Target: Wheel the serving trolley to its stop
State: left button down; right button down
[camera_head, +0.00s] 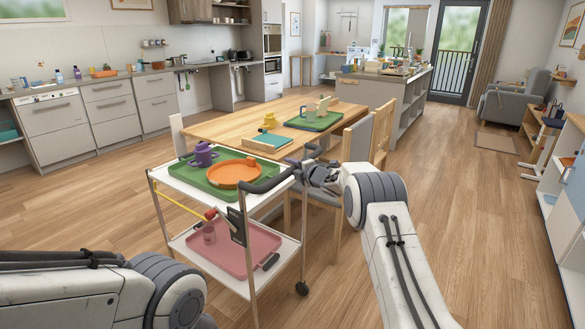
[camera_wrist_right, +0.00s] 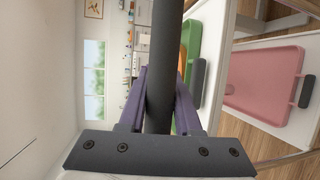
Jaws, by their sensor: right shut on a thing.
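The serving trolley (camera_head: 177,182) stands in the middle of the head view, a white two-shelf frame on castors with a dark handle bar (camera_head: 266,185) on its near right side. My right gripper (camera_head: 304,164) is shut around this bar. In the right wrist view the bar (camera_wrist_right: 164,50) passes between its two purple fingers (camera_wrist_right: 160,100). The upper shelf holds a green tray with an orange round tray and a purple pot. The lower shelf holds a pink tray (camera_head: 232,251). I cannot make out the trolley's stop. My left gripper is out of view; only its arm shows.
A wooden table (camera_head: 223,128) with trays stands close behind the trolley, with chairs (camera_head: 382,136) at its right. Grey kitchen cabinets (camera_head: 113,110) line the back left. Open wood floor (camera_head: 100,205) lies left of the trolley, and more (camera_head: 455,200) lies to the right.

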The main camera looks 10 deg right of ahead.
jog(key=c, duration=0.6)
grip_release()
jog(key=b+v, duration=0.1)
jog(key=v, duration=0.9)
jog(key=shift+s, duration=0.2)
